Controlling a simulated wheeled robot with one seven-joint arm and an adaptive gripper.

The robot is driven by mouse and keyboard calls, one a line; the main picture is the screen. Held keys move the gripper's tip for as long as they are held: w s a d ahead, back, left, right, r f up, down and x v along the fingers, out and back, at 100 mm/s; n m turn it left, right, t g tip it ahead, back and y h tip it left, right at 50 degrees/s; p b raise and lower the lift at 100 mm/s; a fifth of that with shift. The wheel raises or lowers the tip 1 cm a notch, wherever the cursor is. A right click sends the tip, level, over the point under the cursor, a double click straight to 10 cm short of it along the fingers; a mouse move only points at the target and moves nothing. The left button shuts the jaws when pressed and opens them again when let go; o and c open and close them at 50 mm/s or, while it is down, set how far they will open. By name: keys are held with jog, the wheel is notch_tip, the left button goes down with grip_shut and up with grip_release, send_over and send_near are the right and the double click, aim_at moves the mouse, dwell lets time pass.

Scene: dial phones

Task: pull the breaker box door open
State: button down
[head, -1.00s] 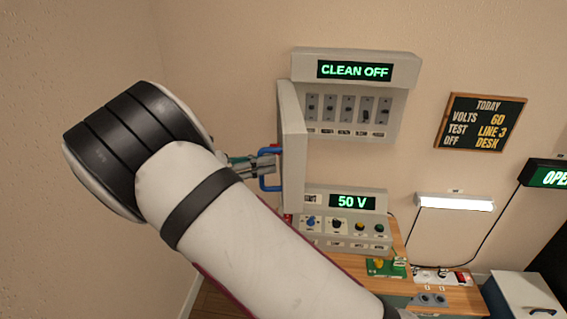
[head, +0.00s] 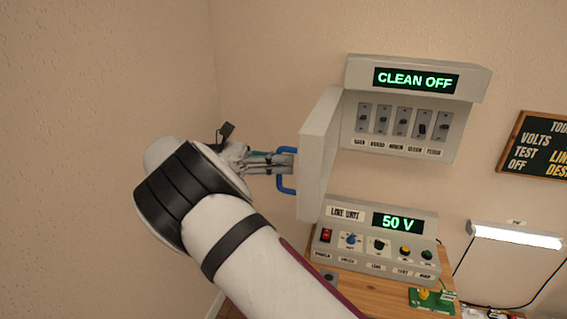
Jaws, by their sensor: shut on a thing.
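The breaker box (head: 402,150) hangs on the wall, with a lit "CLEAN OFF" display (head: 416,80) on top and a row of several switches inside. Its door (head: 320,155) is hinged on the left side and stands swung well out from the box, so the switches show. A blue handle (head: 287,186) sticks out from the door's outer face. My gripper (head: 284,165) is at the handle from the left, with its fingers shut on it. The exact contact of the fingertips is small in the picture.
Below the box, a line unit (head: 374,240) with a "50 V" display, knobs and buttons stands on a wooden table (head: 375,295). A green board (head: 431,301) lies in front of it. A lit lamp (head: 515,236) and a dark notice board (head: 540,145) are on the wall at right. Bare wall lies left.

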jog(key=shift+s+a+f, duration=0.1)
jog(key=shift+s+a, duration=0.05)
jog(key=shift+a, duration=0.05)
jog(key=c, duration=1.7)
grip_release()
jog(key=shift+o, duration=0.2)
jog(key=shift+r, duration=0.2)
notch_tip(320, 180, up, 10)
jog(key=shift+f, duration=0.15)
